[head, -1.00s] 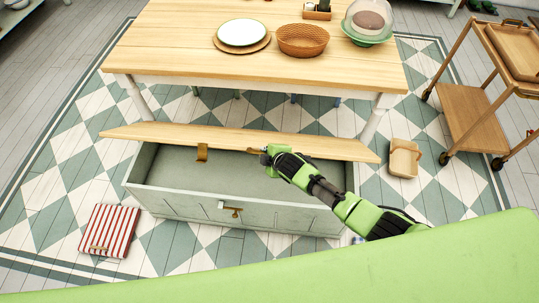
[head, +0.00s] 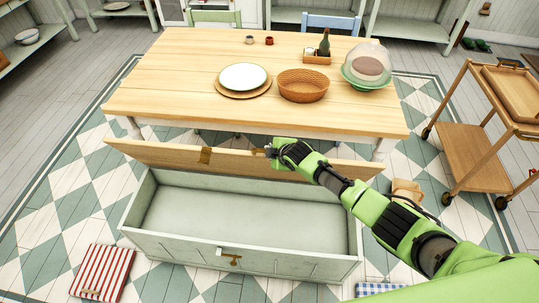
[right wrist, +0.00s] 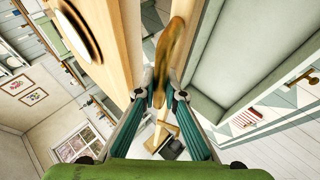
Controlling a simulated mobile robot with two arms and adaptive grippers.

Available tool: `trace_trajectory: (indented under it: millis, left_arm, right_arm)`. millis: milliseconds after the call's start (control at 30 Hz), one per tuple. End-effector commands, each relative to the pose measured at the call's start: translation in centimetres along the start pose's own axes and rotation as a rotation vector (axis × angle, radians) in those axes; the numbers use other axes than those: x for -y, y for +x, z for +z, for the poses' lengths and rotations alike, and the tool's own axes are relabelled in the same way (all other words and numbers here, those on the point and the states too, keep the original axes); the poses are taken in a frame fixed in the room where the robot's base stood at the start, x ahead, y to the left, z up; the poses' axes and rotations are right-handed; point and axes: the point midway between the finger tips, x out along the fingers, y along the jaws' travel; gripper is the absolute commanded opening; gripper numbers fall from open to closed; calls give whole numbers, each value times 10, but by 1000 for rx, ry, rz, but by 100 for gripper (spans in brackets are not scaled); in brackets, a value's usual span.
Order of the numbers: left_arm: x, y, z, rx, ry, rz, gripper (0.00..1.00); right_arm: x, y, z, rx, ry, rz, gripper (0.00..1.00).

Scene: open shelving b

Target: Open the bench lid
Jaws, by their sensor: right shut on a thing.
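The bench (head: 240,251) is a pale green-grey chest with an empty inside, in front of the dining table. Its wooden lid (head: 160,154) is raised and stands steeply tilted at the back, with brass-coloured pieces on it. My right gripper (head: 272,151) is at the lid's upper part, right of its middle. The exact contact is hard to make out. A brass catch (head: 230,257) is on the bench front. My left gripper is not in view.
The dining table (head: 180,95) stands close behind the lid, bearing a plate (head: 243,76), a basket (head: 303,86) and a covered cake stand (head: 367,70). A wooden trolley (head: 470,155) is at the right. A red-striped cushion (head: 101,272) lies on the floor at the left.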

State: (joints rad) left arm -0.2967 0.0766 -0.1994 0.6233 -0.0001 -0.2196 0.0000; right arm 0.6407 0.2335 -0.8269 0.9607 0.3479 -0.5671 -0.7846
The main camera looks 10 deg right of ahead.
Motion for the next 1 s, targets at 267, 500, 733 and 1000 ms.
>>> trace_trajectory:
  millis: [267, 500, 733, 1000]
  left_arm:
    - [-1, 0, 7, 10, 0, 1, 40]
    - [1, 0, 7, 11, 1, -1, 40]
    - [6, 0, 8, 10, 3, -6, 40]
    - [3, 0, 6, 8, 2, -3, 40]
  right_arm:
    - [-2, 0, -1, -3, -2, 4, 0]
    - [-1, 0, 0, -1, -1, 2, 28]
    - [-1, -1, 0, 0, -1, 1, 28]
    - [0, -18, 1, -1, -1, 1, 28]
